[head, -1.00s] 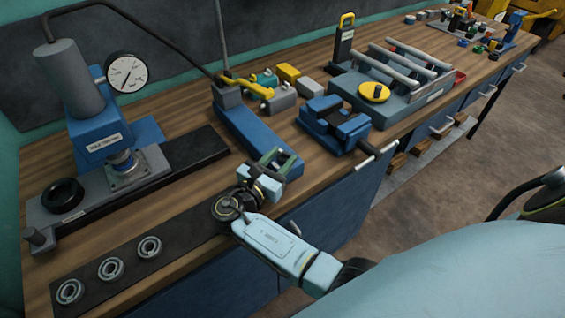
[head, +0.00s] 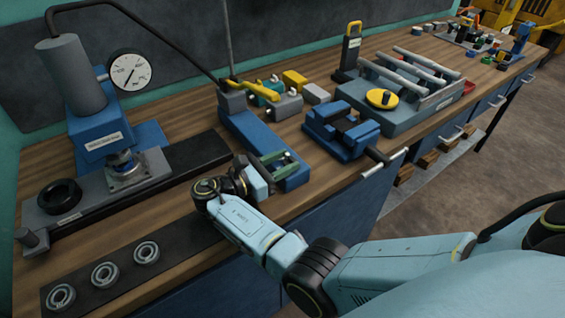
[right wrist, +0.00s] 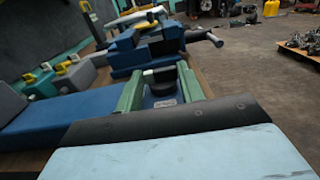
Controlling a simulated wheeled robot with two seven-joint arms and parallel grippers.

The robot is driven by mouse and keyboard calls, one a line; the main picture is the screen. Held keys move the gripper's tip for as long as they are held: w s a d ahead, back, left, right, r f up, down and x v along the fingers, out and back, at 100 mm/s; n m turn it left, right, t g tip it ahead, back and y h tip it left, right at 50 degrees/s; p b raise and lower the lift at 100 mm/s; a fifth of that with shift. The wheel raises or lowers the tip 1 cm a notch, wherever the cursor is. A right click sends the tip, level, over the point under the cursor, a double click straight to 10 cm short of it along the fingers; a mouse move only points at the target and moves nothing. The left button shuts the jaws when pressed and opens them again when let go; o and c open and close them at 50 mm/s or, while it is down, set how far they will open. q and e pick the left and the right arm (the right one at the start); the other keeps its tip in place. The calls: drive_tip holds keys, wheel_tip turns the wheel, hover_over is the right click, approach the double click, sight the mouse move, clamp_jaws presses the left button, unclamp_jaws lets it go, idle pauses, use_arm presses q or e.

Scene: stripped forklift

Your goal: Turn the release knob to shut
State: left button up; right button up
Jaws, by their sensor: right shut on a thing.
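In the head view the knob is too small and covered to make out. My left gripper is out of view.
A blue vise (head: 341,130) stands close right of the pump, its handle jutting over the bench edge. A press with a gauge (head: 130,70) stands left, joined to the pump by a black hose. Several rings (head: 104,275) lie on a dark strip.

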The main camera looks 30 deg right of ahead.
drive_tip(key=shift+d+r, duration=0.1)
drive_tip(key=shift+r, duration=0.05)
drive_tip(key=o, duration=1)
drive_tip(key=a, duration=0.2)
drive_tip(key=a+b, duration=0.1)
drive_tip(key=a, duration=0.4)
drive_tip(key=shift+s+a, duration=0.25)
drive_tip(key=shift+a, duration=0.05)
